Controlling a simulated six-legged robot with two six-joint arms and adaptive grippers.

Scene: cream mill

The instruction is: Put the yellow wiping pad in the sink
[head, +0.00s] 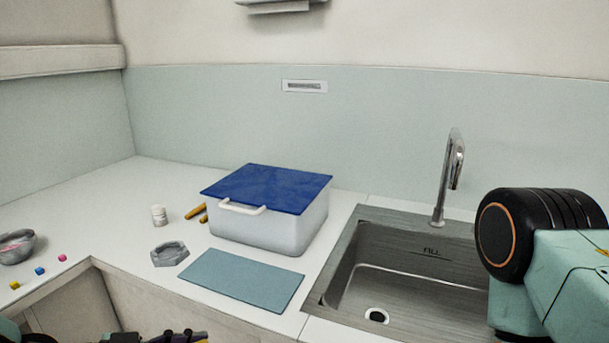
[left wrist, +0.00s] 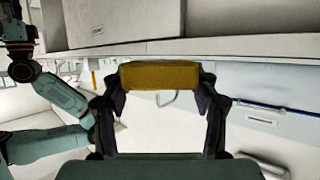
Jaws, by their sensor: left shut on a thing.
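The yellow wiping pad (left wrist: 160,75) is held between the two fingers of my left gripper (left wrist: 160,80) in the left wrist view. Its long side spans the gap between the fingertips. In the head view only the top of my left gripper (head: 160,338) shows at the bottom edge, with a sliver of yellow beside it. The steel sink (head: 338,262) is at the right of the counter, to the right of and beyond this gripper. Its basin looks empty, with a drain near the front. My right arm covers the sink's right side; its gripper is out of view.
A white tub with a blue lid (head: 268,190) stands left of the sink, behind a flat blue-grey mat (head: 242,281). A tall faucet (head: 447,180) rises behind the basin. A grey hexagonal dish (head: 170,254), white jar (head: 159,216) and bowl (head: 17,247) sit farther left.

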